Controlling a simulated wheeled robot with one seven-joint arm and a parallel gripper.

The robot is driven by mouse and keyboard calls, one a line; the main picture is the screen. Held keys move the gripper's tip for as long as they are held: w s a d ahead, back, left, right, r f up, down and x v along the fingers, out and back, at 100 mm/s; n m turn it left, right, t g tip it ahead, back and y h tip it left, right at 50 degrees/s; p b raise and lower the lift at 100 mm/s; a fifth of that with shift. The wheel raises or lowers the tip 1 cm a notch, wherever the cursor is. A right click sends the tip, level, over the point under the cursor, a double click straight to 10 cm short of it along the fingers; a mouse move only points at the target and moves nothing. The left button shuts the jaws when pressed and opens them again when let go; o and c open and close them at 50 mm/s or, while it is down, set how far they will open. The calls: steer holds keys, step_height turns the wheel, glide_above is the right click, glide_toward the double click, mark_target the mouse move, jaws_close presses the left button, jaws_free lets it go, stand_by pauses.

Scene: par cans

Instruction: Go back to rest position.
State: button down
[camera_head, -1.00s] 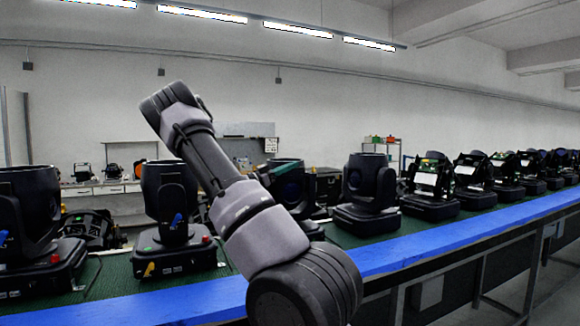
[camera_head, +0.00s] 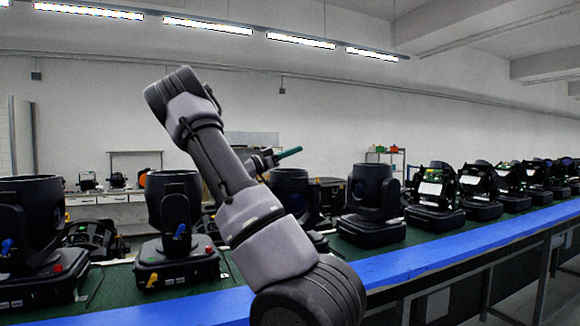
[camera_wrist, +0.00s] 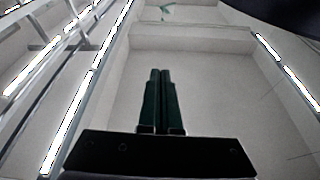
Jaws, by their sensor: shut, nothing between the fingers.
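My gripper shows in the head view (camera_head: 290,153) just to the right of my raised arm. Its dark green fingers point to the right and a little up, above the row of par cans and apart from them. In the wrist view the gripper (camera_wrist: 160,80) has its two fingers side by side, touching and empty. The wrist camera faces the ceiling and its light strips. My forearm rises from the bottom middle of the head view and leans left; it hides part of the row.
Black par cans stand in a row on a green belt with a blue edge (camera_head: 430,255). One (camera_head: 178,230) stands left of my arm, another (camera_head: 372,205) to its right. A bench (camera_head: 115,198) stands by the back wall.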

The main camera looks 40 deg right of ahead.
steer(key=s+f+n+y, duration=0.1)
steer(key=s+f+y, duration=0.5)
steer(key=s, duration=0.2)
steer(key=s+a+f+n+t+y, duration=0.35)
steer(key=s+a+f+y, duration=0.2)
steer(key=a, duration=0.25)
steer(key=s+a+r+n+t+y, duration=0.1)
steer(key=s+a+n+t+y, duration=0.2)
steer(key=a, duration=0.7)
steer(key=s+a+r+n+t+y, duration=0.2)
steer(key=s+a+n+t+y, duration=0.1)
steer(key=a, duration=0.8)
steer(key=s+a+r+n+t+y, duration=0.2)
steer(key=a+n, duration=0.5)
steer(key=a, duration=0.4)
steer(key=s+t+y, duration=0.1)
steer(key=s+y, duration=0.1)
steer(key=y, duration=0.1)
steer(key=shift+s, duration=0.2)
steer(key=shift+y, duration=0.25)
